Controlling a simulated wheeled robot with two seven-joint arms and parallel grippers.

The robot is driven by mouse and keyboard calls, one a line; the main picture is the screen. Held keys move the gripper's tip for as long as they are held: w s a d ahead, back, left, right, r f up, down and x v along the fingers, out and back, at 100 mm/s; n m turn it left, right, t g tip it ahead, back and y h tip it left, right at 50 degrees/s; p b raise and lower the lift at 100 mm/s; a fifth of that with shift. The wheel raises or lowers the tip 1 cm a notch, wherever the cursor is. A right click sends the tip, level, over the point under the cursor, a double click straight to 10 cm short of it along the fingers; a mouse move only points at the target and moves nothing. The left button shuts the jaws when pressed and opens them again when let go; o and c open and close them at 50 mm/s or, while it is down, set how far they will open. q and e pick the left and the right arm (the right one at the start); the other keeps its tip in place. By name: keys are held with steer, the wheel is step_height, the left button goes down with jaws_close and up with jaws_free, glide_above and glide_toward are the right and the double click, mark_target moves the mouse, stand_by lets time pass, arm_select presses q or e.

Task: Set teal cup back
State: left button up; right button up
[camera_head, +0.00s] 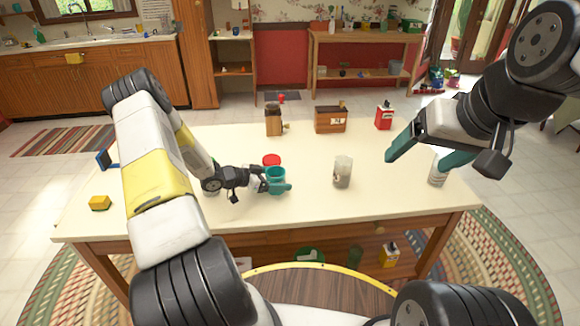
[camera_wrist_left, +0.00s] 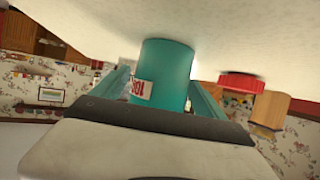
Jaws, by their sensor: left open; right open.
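The teal cup (camera_head: 276,183) stands upright on the table (camera_head: 330,215), left of its middle. In the left wrist view the teal cup (camera_wrist_left: 165,72) shows a small label with red marks and sits between the fingers. My left gripper (camera_head: 272,185) is open around the cup, with a teal finger on either side; whether they touch it I cannot tell. My right gripper (camera_head: 420,150) is open and empty, raised over the right side of the table.
A red-topped item (camera_head: 271,160) stands just behind the cup. A greyish glass (camera_head: 342,172) stands to the right. A brown canister (camera_head: 273,120), a wooden box (camera_head: 330,119) and a red tin (camera_head: 384,116) line the back. A yellow block (camera_head: 99,203) lies at the left. The front right is clear.

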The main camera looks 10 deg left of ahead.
arm_select(q)
steer(key=v, duration=0.9)
steer(key=shift+s+a+r, duration=0.15)
steer(key=shift+a+r, duration=0.1)
steer(key=shift+a, duration=0.05)
steer(key=w+a+r+n+t+y, duration=0.1)
steer(key=w+a+r+y, duration=0.15)
steer(key=r, duration=0.45)
steer(key=w+a+r+n+t+y, duration=0.1)
steer(key=w+r+y, duration=0.3)
steer(key=r, duration=0.3)
steer(key=s+r+n+y, duration=0.3)
steer(key=s+r+y, duration=0.2)
steer(key=r, duration=0.7)
steer(key=s+d+r+n+g+h, duration=0.1)
steer(key=s+d+r, duration=0.1)
steer(key=s+d, duration=0.3)
steer(key=s+d+r+n+g+h, duration=0.1)
steer(key=s+d, duration=0.3)
steer(key=s, duration=1)
steer(key=s+d+r+n+g+h, duration=0.1)
steer(key=s+d, duration=0.4)
steer(key=s, duration=0.5)
step_height(320, 180, up, 2)
steer(key=shift+s+d+r+n+g, duration=0.2)
steer(key=shift+d+n+g, duration=0.25)
steer(key=shift+n, duration=0.45)
